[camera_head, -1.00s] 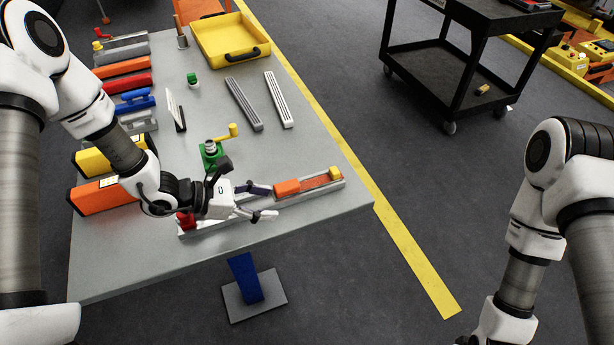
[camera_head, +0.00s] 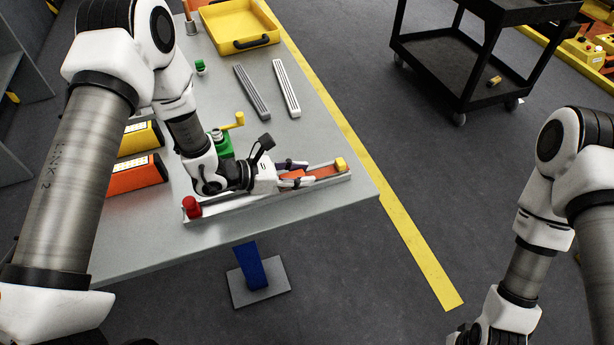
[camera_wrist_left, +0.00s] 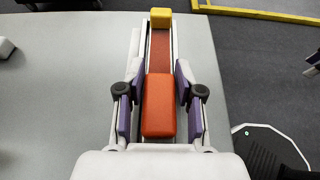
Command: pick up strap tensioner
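A long pale rail (camera_head: 235,207) lies near the table's front edge, with a red knob at its left end, an orange block (camera_wrist_left: 159,108), a red-orange strip and a yellow end block (camera_wrist_left: 160,17). It appears to be the strap tensioner. My left gripper (camera_head: 299,175) is open over it. In the left wrist view its two purple-padded fingers (camera_wrist_left: 158,92) stand on either side of the orange block, with narrow gaps. The block is partly hidden by the gripper in the head view. My right arm is at the lower right; its fingers are out of view.
A green device with a yellow crank (camera_head: 222,143) stands just behind the left gripper. Two slotted bars (camera_head: 286,88), a yellow tray (camera_head: 237,27) and orange and yellow cases (camera_head: 136,177) are on the table (camera_head: 140,245). A black cart (camera_head: 440,60) stands apart on the floor.

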